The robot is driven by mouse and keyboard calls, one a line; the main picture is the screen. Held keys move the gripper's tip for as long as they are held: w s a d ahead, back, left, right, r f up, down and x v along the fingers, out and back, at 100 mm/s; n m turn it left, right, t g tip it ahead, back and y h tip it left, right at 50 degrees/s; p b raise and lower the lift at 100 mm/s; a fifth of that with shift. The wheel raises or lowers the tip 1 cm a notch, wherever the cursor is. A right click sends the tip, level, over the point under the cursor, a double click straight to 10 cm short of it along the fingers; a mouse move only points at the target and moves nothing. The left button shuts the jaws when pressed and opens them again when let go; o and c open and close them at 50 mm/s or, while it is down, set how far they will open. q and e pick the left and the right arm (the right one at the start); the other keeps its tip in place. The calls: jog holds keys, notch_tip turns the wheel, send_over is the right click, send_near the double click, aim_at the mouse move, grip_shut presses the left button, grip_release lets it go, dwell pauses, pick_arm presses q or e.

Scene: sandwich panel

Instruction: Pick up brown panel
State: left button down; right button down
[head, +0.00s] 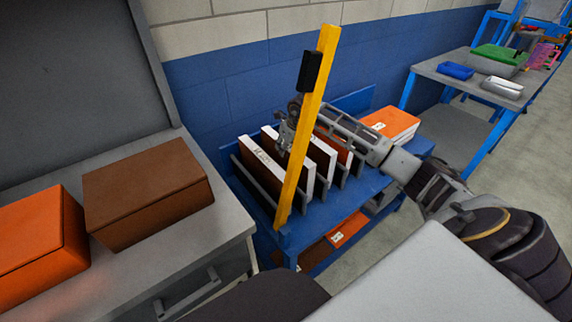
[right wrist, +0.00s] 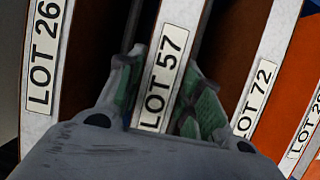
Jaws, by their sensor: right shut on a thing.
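Several upright panels with white edges and brown or orange faces stand in the slots of a blue rack (head: 372,187) in the head view. My right gripper (head: 288,132) reaches in from the right, over the panels and partly behind a yellow post. In the right wrist view, my right gripper (right wrist: 168,105) has its green-padded fingers on both sides of the panel labelled LOT 57 (right wrist: 165,65) and is shut on it. A brown-faced panel labelled LOT 26 (right wrist: 45,50) is to its left, and LOT 72 (right wrist: 258,90) is to its right. My left gripper is not in view.
The yellow post (head: 308,130) with a black block stands at the rack's front. An orange box (head: 35,240) and a brown box (head: 150,190) sit on the grey cabinet at left. A table with bins (head: 497,62) stands farther right.

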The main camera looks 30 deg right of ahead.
jog(key=shift+r, duration=0.15)
